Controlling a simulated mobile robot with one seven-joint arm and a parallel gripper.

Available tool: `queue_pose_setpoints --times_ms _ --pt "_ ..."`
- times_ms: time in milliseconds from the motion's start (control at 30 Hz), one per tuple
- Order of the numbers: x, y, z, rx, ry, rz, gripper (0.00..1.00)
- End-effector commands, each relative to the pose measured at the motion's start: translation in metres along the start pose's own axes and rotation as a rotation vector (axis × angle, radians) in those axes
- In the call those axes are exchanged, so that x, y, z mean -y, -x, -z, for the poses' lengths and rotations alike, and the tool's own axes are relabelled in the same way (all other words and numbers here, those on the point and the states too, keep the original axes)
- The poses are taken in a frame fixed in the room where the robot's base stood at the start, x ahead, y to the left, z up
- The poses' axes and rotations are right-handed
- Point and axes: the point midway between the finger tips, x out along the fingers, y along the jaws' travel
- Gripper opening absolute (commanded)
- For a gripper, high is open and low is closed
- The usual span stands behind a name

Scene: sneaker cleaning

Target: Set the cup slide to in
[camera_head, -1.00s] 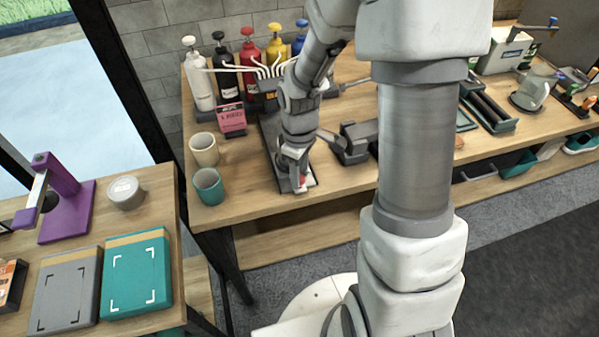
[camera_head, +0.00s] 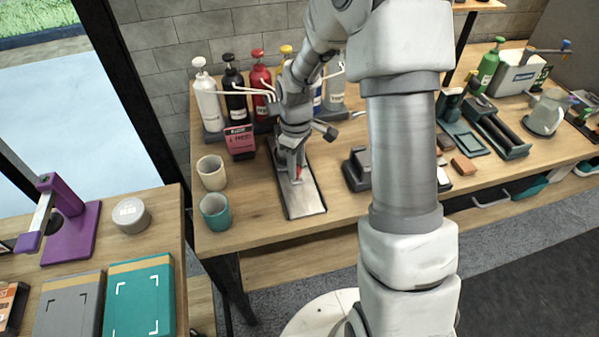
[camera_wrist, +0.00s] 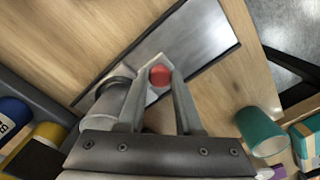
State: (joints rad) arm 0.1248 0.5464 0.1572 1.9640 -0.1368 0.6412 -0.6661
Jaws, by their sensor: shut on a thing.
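The slide is a long metal track (camera_head: 306,203) lying on the workbench, with its bare front part towards me. A small red knob (camera_head: 298,177) sits over the track. My gripper (camera_head: 296,176) points down and is shut on the red knob, towards the back half of the track. In the wrist view the knob (camera_wrist: 160,75) shows between the two fingertips, and the bare metal track (camera_wrist: 207,38) extends to the upper right. A grey cylindrical part (camera_wrist: 112,102) stands beside the left finger, partly hidden by my gripper.
A beige cup (camera_head: 212,175) and a teal cup (camera_head: 215,211) stand left of the track. A pink box (camera_head: 240,142) and several pump bottles (camera_head: 207,98) stand behind it. A dark block (camera_head: 357,168) is to the right. The bench in front of the track is clear.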

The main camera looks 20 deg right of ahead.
Motion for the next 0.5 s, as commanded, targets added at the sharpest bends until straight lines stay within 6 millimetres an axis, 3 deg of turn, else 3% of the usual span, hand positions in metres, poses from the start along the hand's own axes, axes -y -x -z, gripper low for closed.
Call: queue_pose_setpoints --times_ms 467,500 --pt "-0.0048 0.0002 0.0053 -0.002 -0.001 -0.001 0.0" --pt "-0.0047 0.0002 0.0052 -0.002 -0.001 -0.001 0.4"
